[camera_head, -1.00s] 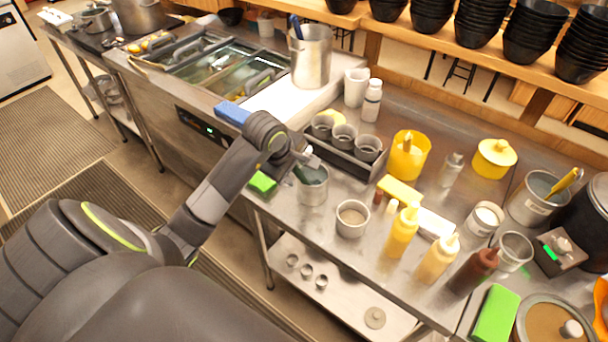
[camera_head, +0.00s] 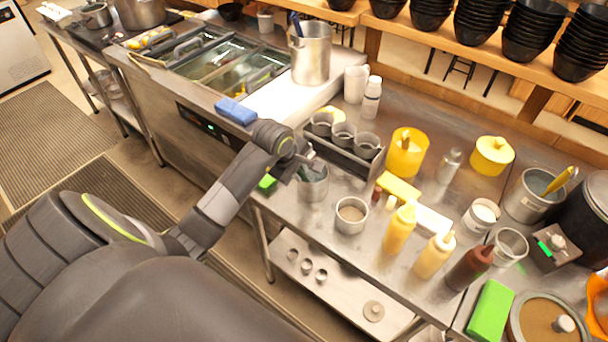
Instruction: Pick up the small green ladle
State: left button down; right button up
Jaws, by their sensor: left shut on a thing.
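A metal cup (camera_head: 314,189) stands on the steel counter near its left edge. The small green ladle (camera_head: 308,175) shows only as a dark green handle at the cup's mouth; the rest of it is hidden inside the cup. My left gripper (camera_head: 310,165) is directly over the cup's rim, shut on the ladle's handle. The fingers are small and partly hidden by the wrist. My right gripper is not in view.
A small bowl (camera_head: 351,216) stands right of the cup. A rack of round tins (camera_head: 343,135) is behind it. Yellow squeeze bottles (camera_head: 399,229) stand further right. A blue sponge (camera_head: 236,111) lies left of my wrist.

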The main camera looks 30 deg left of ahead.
pick_arm(q)
jog(key=shift+r, duration=0.1)
notch_tip(320, 180, up, 9)
jog(key=b, duration=0.3)
jog(key=shift+w, duration=0.1)
jog(key=shift+r, duration=0.45)
jog(key=shift+a+b, duration=0.1)
jog(key=shift+b, duration=0.25)
